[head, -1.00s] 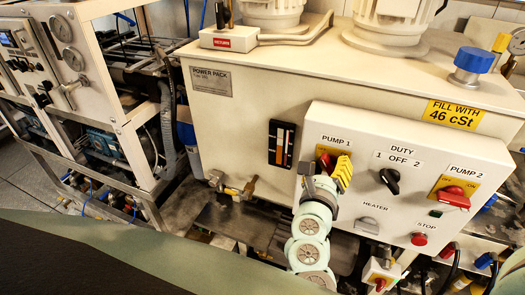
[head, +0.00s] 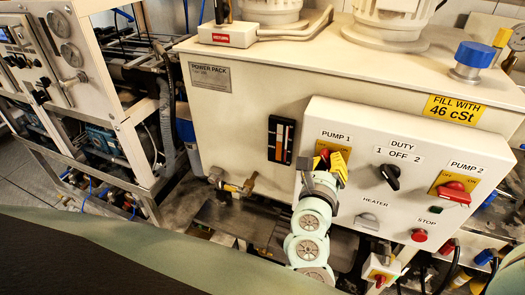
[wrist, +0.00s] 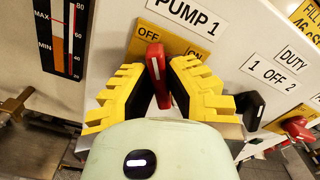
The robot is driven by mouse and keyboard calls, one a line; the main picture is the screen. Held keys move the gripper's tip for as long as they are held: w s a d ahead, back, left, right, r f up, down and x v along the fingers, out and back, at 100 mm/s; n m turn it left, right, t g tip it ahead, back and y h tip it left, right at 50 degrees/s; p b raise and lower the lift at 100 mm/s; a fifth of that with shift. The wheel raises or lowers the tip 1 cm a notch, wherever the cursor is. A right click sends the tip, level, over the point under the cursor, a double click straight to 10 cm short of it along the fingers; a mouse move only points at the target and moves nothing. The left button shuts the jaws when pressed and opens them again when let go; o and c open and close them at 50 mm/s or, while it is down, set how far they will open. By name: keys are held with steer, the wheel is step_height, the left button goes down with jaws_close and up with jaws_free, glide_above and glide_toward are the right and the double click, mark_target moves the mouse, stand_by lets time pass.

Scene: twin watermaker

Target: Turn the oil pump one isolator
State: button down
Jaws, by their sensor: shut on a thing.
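The red pump one isolator handle (wrist: 153,62) sits on a yellow plate (wrist: 190,42) marked OFF and ON, under the PUMP 1 label. My gripper (wrist: 158,78) is shut on the handle, with a yellow, black-padded finger on either side. The handle's white line points roughly between OFF and ON in the wrist view. In the head view my gripper (head: 332,163) is at the upper left of the control panel, and only a little of the red handle (head: 324,154) shows. My fingers and wrist hide the rest.
To the right on the panel are the black duty switch (head: 390,177), the red pump two isolator (head: 453,191), a grey heater switch (head: 367,220) and a red stop button (head: 419,235). A level gauge (head: 281,139) is on the tank to the left.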

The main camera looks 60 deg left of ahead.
steer(key=shift+w+f+n+b, duration=0.1)
steer(key=shift+f+n+b, duration=0.25)
steer(key=shift+b, duration=0.6)
steer(key=shift+r+n+b, duration=0.1)
steer(key=shift+n+b, duration=0.15)
steer(key=shift+b, duration=0.05)
steer(key=shift+r+n+b, duration=0.1)
steer(key=shift+n+b, duration=0.4)
steer(key=shift+n, duration=0.5)
steer(key=n, duration=0.3)
steer(key=shift+r+p, duration=0.1)
steer(key=shift+p, duration=0.3)
steer(key=shift+a+n+p, duration=0.1)
steer(key=shift+n+p, duration=0.6)
steer(key=shift+n, duration=1.7)
steer(key=shift+f, duration=0.2)
steer(key=c, duration=1)
jaws_free()
steer(key=shift+r, duration=0.1)
